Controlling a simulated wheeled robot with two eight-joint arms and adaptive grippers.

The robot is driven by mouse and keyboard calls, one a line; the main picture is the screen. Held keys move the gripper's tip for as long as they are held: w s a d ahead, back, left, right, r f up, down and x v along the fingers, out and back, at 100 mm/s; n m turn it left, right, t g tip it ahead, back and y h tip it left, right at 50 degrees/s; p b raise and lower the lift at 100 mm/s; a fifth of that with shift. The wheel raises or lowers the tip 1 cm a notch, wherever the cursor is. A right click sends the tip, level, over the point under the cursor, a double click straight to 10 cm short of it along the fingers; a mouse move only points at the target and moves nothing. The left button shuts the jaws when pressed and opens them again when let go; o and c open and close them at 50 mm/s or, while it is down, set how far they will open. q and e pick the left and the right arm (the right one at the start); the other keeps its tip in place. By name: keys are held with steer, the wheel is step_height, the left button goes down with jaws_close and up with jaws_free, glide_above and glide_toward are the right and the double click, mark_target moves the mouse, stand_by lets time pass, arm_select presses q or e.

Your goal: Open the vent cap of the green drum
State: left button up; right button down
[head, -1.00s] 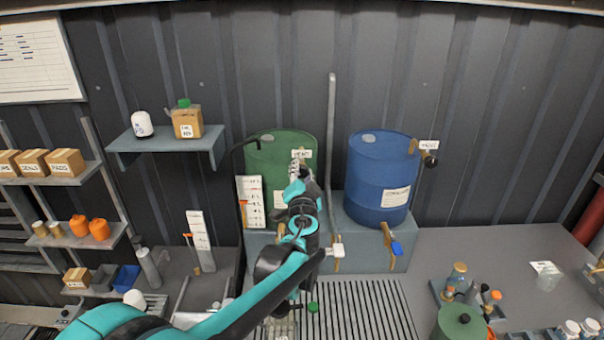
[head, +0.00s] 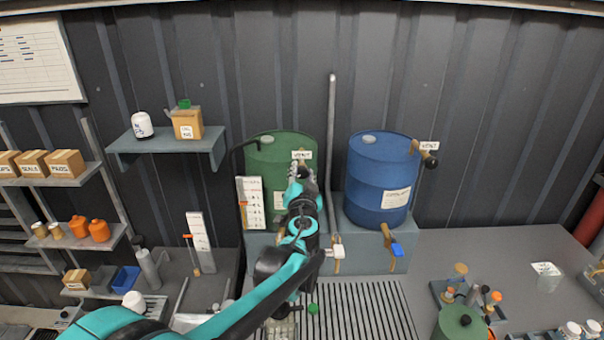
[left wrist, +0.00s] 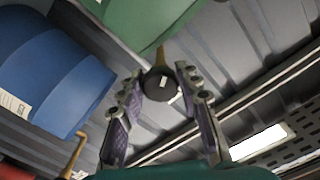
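The green drum (head: 266,160) stands on a grey stand, with a white VENT tag (head: 301,155) at its upper right. In the left wrist view its round black vent cap (left wrist: 160,84) sits on a short brass stem. My left gripper (left wrist: 161,76) points at this cap, with one finger on each side of it and the fingers spread. I cannot tell whether the fingertips touch it. In the head view my left gripper (head: 300,172) covers the cap and part of the drum front. My right gripper is not in view.
A blue drum (head: 378,175) with its own VENT tag and black cap (head: 430,161) stands to the right. A grey vertical pipe (head: 332,130) rises between the drums. A wall shelf (head: 170,145) is at the left. A slatted grate (head: 355,305) lies below.

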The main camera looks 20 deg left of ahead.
arm_select(q)
steer(key=shift+o, duration=1.2)
steer(key=v, duration=1.2)
steer(key=s+a+f+n+g+b, duration=0.1)
steer(key=s+a+f+g+b, duration=0.2)
steer(key=f, duration=0.4)
steer(key=s+a+f+n+g+b, duration=0.1)
steer(key=s+a+f+b, duration=0.1)
steer(key=s+f+b, duration=0.4)
steer(key=s+a+f+n+g+b, duration=0.1)
steer(key=s+a+f+n+g, duration=0.2)
steer(key=f, duration=0.5)
steer(key=s+d+f+m+g+h+b, duration=0.1)
steer(key=s+d+f+g+h+b, duration=0.2)
steer(key=s+f, duration=0.8)
steer(key=d+f+h+b, duration=0.2)
steer(key=d+f+b, duration=0.1)
steer(key=d, duration=0.1)
steer(key=shift+s+f+m, duration=0.2)
steer(key=shift+s+m, duration=0.2)
